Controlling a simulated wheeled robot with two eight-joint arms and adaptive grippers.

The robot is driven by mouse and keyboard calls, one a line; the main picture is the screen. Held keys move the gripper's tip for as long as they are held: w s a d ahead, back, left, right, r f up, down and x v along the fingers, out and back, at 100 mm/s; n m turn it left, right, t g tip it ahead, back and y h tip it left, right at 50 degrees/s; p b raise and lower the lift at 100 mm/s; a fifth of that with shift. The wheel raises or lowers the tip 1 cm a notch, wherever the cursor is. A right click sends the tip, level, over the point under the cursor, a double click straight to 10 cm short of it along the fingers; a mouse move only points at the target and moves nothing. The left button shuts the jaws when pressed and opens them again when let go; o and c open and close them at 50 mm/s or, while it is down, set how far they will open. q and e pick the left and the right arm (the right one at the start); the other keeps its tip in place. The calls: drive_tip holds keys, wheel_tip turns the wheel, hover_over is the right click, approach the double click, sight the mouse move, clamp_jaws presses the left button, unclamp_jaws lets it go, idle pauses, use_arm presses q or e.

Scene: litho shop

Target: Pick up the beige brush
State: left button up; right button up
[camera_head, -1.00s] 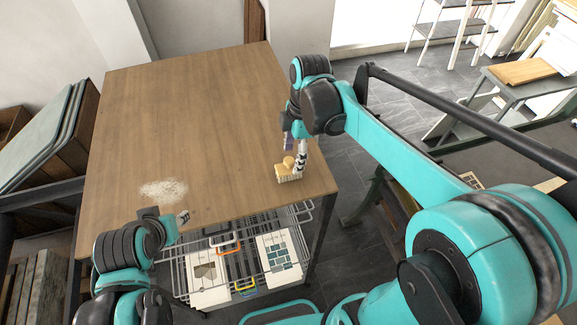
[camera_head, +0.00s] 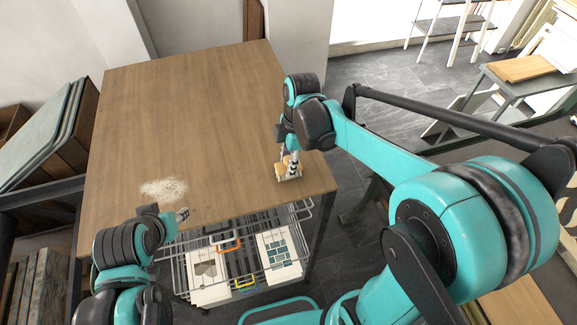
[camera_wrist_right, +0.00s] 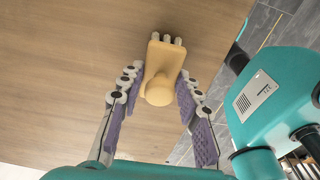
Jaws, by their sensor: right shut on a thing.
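The beige brush (camera_head: 288,174) is on the wooden table (camera_head: 190,110) near its right front corner. In the right wrist view the brush (camera_wrist_right: 163,65) shows its flat back and round knob. My right gripper (camera_head: 289,160) is above it, pointing down, shut on the brush with a finger on each side. The purple finger pads also show in the wrist view (camera_wrist_right: 158,85). I cannot tell whether the brush touches the table. My left gripper (camera_head: 182,214) is by the table's front edge, away from the brush; its jaws are too small to judge.
A patch of pale powder (camera_head: 163,189) lies on the table near the left gripper. A wire rack (camera_head: 215,262) with cards is below the front edge. Most of the tabletop is clear. A bench (camera_head: 515,75) stands at the far right.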

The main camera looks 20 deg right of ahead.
drive_tip(key=shift+r, duration=0.45)
drive_tip(key=r, duration=0.2)
drive_tip(key=s+d+r, duration=0.1)
drive_tip(key=r, duration=0.1)
drive_tip(key=shift+b, duration=0.4)
drive_tip(key=s+d+r, duration=0.6)
drive_tip(key=s, duration=0.2)
drive_tip(key=shift+d+b, duration=0.15)
drive_tip(key=shift+b, duration=0.25)
drive_tip(key=shift+s, duration=0.1)
drive_tip(key=shift+o, duration=0.7)
